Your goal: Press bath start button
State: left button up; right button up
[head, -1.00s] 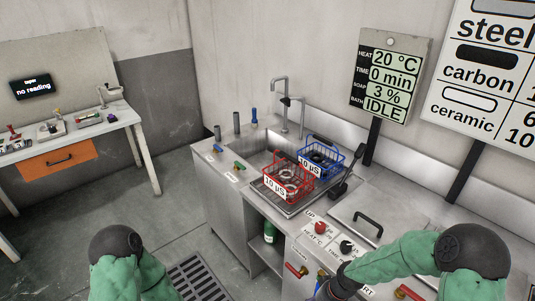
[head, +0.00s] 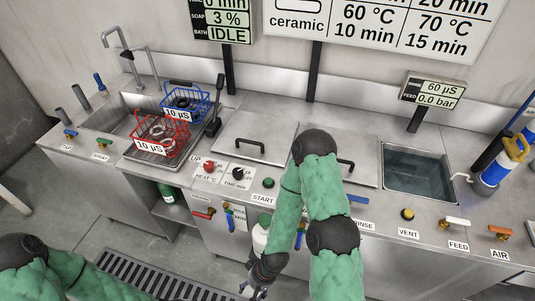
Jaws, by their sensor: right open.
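The green start button (head: 268,183) sits on the steel counter above the START label (head: 262,199), clear to see. The bath display (head: 222,20) on its post reads IDLE. My right arm reaches in from the bottom and bends over the counter. My right gripper (head: 254,289) hangs low in front of the counter, open, below and apart from the button. My left arm shows at the bottom left, but its gripper is out of the picture.
Red (head: 205,167) and black (head: 237,172) knobs stand left of the button. A lidded bath (head: 252,136) lies behind. Red (head: 160,135) and blue (head: 184,103) baskets stand by the sink. An open water tank (head: 418,175) lies right.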

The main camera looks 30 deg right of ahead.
aim_at(269, 182)
jog(key=z, duration=0.9)
